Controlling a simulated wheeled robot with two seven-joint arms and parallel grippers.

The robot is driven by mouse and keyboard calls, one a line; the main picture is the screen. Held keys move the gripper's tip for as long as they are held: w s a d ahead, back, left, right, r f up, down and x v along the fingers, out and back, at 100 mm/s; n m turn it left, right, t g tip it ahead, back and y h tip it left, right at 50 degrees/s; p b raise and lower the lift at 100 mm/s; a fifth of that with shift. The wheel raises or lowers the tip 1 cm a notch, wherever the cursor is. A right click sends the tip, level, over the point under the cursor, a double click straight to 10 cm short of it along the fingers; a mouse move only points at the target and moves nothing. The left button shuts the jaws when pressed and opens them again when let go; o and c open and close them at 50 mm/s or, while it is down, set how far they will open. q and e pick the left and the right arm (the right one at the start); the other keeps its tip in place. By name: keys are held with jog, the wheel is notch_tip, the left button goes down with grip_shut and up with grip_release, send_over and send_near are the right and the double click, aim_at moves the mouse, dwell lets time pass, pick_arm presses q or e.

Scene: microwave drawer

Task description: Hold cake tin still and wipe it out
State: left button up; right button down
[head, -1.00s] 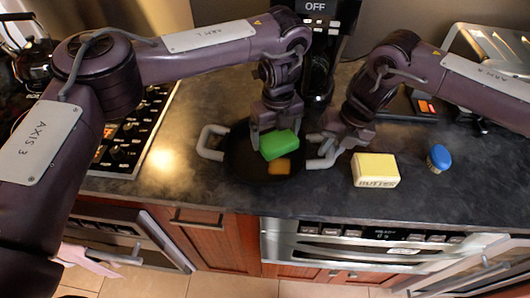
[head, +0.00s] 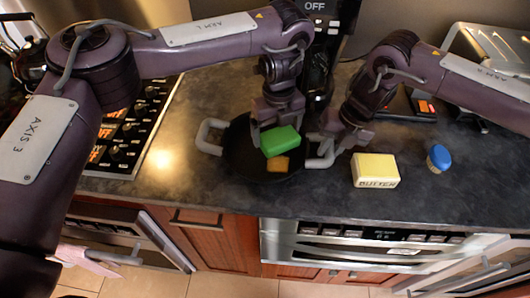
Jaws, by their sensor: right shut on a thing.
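The cake tin (head: 238,164) is a round black pan with two pale grey loop handles, flat on the dark counter. A green sponge (head: 281,141) is over its inside, toward the right. An orange-brown patch (head: 277,164) shows in the tin just below the sponge; I cannot tell whether it is a stain or a loose piece. My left gripper (head: 277,125) points down from above, its fingers around the sponge, which partly hides them. My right gripper (head: 328,140) is shut on the tin's right handle (head: 321,162); its fingertips are partly hidden.
A yellow butter block (head: 376,170) stands right of the tin, with a blue round object (head: 438,157) beyond it. A black coffee machine (head: 326,45) is behind. The stove (head: 125,135) is at the left. The counter's front edge runs close below the tin.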

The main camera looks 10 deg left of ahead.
pick_arm(q)
jog(key=shift+d+r, duration=0.15)
jog(key=shift+d, duration=0.25)
jog(key=c, duration=0.7)
jog(key=shift+a+f, duration=0.2)
jog(key=shift+a, duration=0.55)
jog(key=shift+a+f, duration=0.15)
jog(key=shift+a, duration=0.55)
jog(key=shift+c, duration=0.2)
jog(key=shift+d+f, duration=0.25)
jog(key=shift+d, duration=0.95)
jog(key=o, duration=1.2)
jog(key=shift+s+d, duration=0.1)
jog(key=shift+d, duration=0.05)
